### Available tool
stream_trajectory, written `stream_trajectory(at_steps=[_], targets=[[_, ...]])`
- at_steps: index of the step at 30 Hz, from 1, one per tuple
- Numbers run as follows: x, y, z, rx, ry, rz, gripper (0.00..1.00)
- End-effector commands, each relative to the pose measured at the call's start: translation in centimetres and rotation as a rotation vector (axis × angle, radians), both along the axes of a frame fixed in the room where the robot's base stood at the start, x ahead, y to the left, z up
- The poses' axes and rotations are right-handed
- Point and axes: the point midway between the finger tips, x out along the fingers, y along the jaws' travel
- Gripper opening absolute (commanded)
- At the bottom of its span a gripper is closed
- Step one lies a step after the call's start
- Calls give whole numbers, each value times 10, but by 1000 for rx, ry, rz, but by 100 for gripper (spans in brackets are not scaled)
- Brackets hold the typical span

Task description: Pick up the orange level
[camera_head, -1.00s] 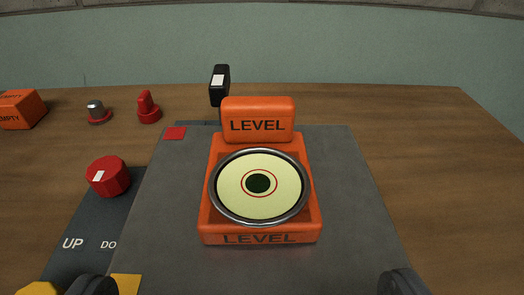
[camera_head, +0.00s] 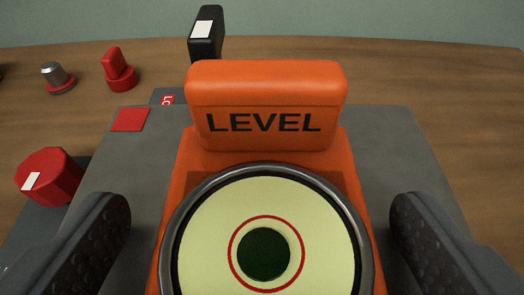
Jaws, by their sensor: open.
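The orange level (camera_head: 265,105) stands on a grey platform (camera_head: 425,165) in the middle of the head camera view. It has an upright orange block marked LEVEL at its back and a round, pale dial with a metal rim in front. The dial's dark bubble sits within the red ring. Its front edge is cut off by the bottom of the picture. My gripper (camera_head: 260,225) is open, with one dark, textured finger on each side of the level. Gaps show between both fingers and the level, with grey platform visible in them.
A red knob (camera_head: 48,177) is at the left beside the platform. A black lever (camera_head: 206,35) with a white patch rises behind the level. A red switch (camera_head: 118,70) and a silver-topped one (camera_head: 57,77) stand on the wooden table at the back left. The table at right is clear.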

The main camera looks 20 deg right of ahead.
Motion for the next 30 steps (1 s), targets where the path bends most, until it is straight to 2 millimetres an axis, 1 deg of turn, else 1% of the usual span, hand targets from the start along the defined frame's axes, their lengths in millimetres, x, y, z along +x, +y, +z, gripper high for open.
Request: stream_trajectory(at_steps=[7, 8, 9, 11, 12, 13, 14, 15, 23, 30], targets=[[1, 0, 1, 0, -1, 0, 89], [1, 0, 0, 0, -1, 0, 86], [1, 0, 1, -1, -2, 0, 75], [1, 0, 1, -1, -2, 0, 58], [1, 0, 1, -1, -2, 0, 47], [1, 0, 1, -1, -2, 0, 39], [1, 0, 1, -1, -2, 0, 39], [1, 0, 1, -1, -2, 0, 36], [1, 0, 2, -1, -2, 0, 36], [1, -1, 13, -2, -3, -1, 36]])
